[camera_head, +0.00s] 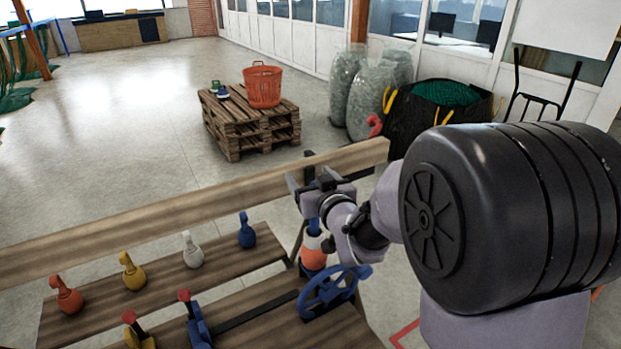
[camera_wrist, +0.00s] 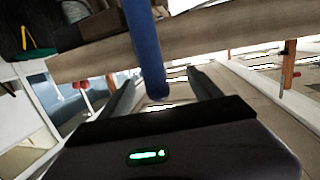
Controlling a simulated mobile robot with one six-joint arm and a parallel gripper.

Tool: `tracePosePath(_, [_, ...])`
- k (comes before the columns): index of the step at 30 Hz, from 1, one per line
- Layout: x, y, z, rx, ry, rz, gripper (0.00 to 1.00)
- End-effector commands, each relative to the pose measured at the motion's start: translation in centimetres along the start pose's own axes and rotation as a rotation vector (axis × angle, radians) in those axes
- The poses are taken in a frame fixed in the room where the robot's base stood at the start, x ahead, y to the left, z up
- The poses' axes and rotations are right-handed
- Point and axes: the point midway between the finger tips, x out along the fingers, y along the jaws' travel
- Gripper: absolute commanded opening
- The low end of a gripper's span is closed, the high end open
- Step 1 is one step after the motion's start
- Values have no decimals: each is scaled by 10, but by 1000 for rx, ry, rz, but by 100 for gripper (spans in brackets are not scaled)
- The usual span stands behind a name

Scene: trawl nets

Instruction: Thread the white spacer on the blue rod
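The blue rod (camera_head: 313,205) stands close under my gripper (camera_head: 308,180) in the head view. In the wrist view the blue rod (camera_wrist: 146,50) comes down from the top edge and its rounded end shows between the two fingers. My gripper (camera_wrist: 163,80) is open, with a gap on either side of the rod and nothing clamped. A white band (camera_head: 313,241), which looks like the white spacer, sits below the rod, above an orange part (camera_head: 313,259). I cannot tell whether it is around the rod. No white spacer shows between the fingers.
A long wooden beam (camera_head: 190,212) runs just behind my gripper. Orange, yellow, white and blue flask-shaped pieces (camera_head: 193,252) stand on a plank in front. A blue handwheel (camera_head: 328,292) is close below my gripper. A pallet stack (camera_head: 237,137) with an orange basket (camera_head: 263,88) stands farther back.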

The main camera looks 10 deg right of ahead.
Motion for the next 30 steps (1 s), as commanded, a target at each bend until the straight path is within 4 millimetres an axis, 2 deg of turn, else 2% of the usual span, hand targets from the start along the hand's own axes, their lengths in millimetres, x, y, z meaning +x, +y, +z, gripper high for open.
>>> tracePosePath(5, [-2, 0, 0, 0, 0, 0, 73])
tracePosePath(7, [-10, 0, -1, 1, -1, 1, 73])
tracePosePath(11, [-44, 1, -2, 0, 0, 3, 73])
tracePosePath(15, [-94, 1, -2, 0, 1, 3, 73])
tracePosePath(18, [-115, 1, 8, -3, 11, 2, 73])
tracePosePath(25, [-157, 0, 6, -1, 6, -1, 73])
tracePosePath(30, [-173, 0, 2, 0, 1, 0, 73])
